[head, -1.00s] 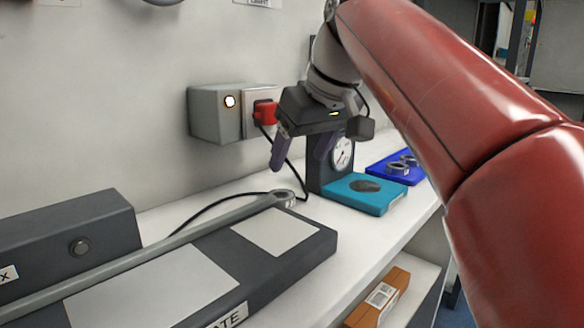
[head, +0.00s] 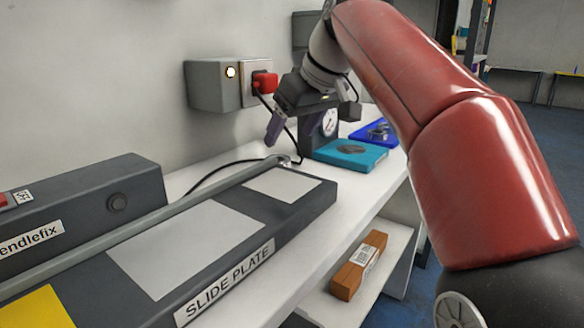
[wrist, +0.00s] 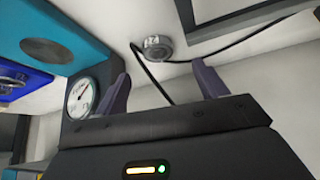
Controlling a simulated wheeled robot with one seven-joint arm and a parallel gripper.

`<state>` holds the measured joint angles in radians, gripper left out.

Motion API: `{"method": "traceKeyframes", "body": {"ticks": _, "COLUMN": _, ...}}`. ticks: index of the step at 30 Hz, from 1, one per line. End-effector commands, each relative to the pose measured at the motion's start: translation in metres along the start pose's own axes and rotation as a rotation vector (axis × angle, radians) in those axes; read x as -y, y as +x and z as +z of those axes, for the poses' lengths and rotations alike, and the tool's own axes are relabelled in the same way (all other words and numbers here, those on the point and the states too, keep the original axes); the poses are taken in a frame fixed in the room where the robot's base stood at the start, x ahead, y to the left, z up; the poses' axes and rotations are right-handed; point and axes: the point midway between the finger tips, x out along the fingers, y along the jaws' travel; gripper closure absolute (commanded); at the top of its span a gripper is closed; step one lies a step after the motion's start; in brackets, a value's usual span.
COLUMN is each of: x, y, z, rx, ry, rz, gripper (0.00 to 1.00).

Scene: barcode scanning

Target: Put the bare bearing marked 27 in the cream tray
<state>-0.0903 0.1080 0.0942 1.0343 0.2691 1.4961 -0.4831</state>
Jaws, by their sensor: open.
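A small metal ring-shaped bearing (wrist: 157,48) lies on the white bench beside a black cable, seen in the wrist view between and beyond the fingertips. In the head view what looks like the same bearing (head: 285,159) sits by the far end of the slide plate's rail. No marking on it is readable. My gripper (head: 287,138) is open and empty above that area; its two purple-grey fingers are apart in the wrist view (wrist: 159,70). A blue tray (head: 361,135) farther back holds metal ring-like parts. No cream tray is visible.
A dial scale with a teal platform (head: 333,160) stands close beyond my gripper. The dark slide plate (head: 255,258) fills the near bench. A grey wall box with a red plug (head: 264,83) is behind. A brown barcoded box (head: 360,265) lies on a lower shelf.

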Motion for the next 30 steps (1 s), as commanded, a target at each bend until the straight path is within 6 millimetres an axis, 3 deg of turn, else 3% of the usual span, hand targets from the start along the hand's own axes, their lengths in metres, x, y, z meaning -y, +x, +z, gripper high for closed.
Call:
{"method": "traceKeyframes", "body": {"ticks": 13, "x": -0.004, "y": 0.061, "z": 0.004, "rx": 0.003, "ry": 0.001, "rz": 0.000, "gripper": 0.28}}
{"method": "traceKeyframes", "body": {"ticks": 23, "x": -0.004, "y": 0.068, "z": 0.004, "rx": 0.002, "ry": 0.001, "rz": 0.001, "gripper": 0.28}}
{"method": "traceKeyframes", "body": {"ticks": 30, "x": -0.004, "y": 0.068, "z": 0.004, "rx": 0.002, "ry": 0.002, "rz": 0.001, "gripper": 0.57}}
